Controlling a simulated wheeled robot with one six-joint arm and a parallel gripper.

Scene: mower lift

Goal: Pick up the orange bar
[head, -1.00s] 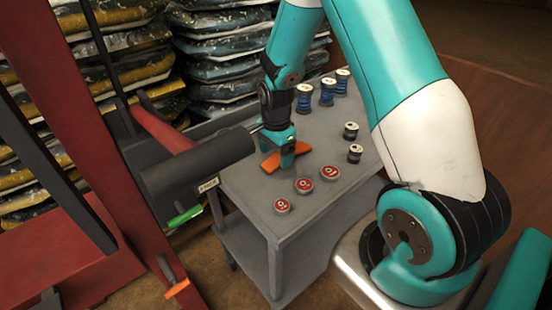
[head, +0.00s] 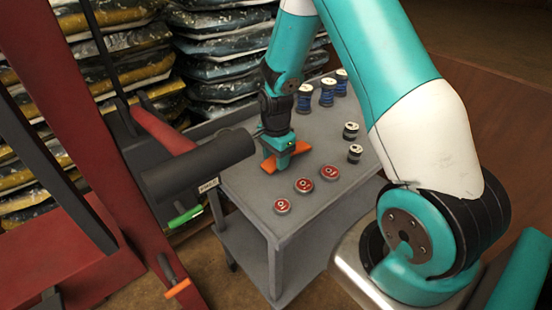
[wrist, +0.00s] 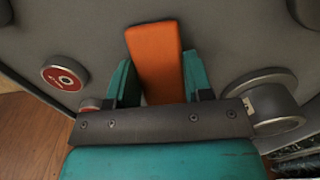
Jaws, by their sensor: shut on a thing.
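The orange bar (head: 294,149) is at my gripper (head: 275,163) over the left part of the grey cart top in the head view. In the wrist view the orange bar (wrist: 156,58) runs lengthwise between the two teal fingers of my gripper (wrist: 155,82), which are shut on it. Its near end is hidden behind the dark gripper plate. Whether the bar still touches the cart top is hard to tell.
The grey cart (head: 250,200) also holds red-topped discs (head: 304,185), small black-and-white spools (head: 351,131) and blue spools (head: 327,92). A dark cylinder (head: 198,165) on the red lift juts close at the left. Stacked bags (head: 215,70) stand behind.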

